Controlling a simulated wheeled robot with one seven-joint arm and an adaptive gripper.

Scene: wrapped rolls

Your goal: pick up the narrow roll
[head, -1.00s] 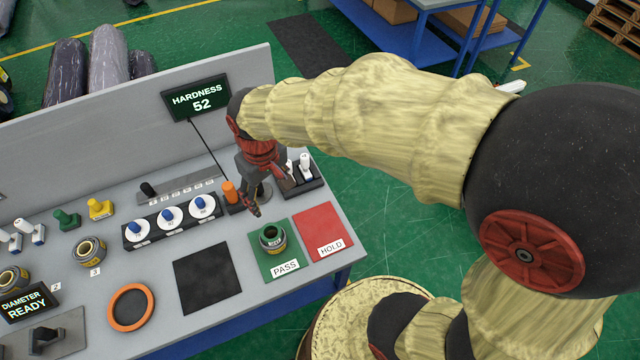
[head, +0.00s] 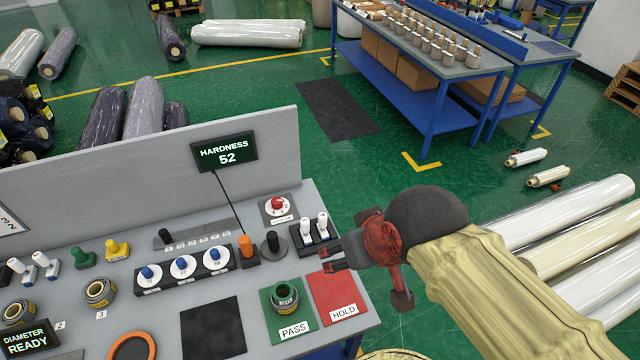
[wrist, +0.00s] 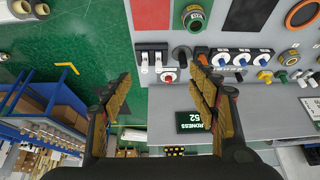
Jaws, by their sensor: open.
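Two short thin wrapped rolls lie on the green floor at the right in the head view: a white one (head: 526,157) and a cream one (head: 548,177). Several long, thicker wrapped rolls (head: 575,225) lie below them, partly behind my arm. A small dark-wrapped roll (head: 284,298) stands on the green PASS mat; it also shows in the wrist view (wrist: 194,18). I cannot tell which roll the task calls narrow. My gripper (head: 328,258) is open and empty by the bench's right end, near the HOLD mat; its spread fingers show in the wrist view (wrist: 160,85).
The grey bench (head: 245,265) carries gauges, knobs, a HARDNESS screen (head: 225,152) and more small rolls, such as one by label 3 (head: 100,291). A blue table (head: 425,75) stands behind. Green floor between bench and table is open around a dark mat (head: 336,108).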

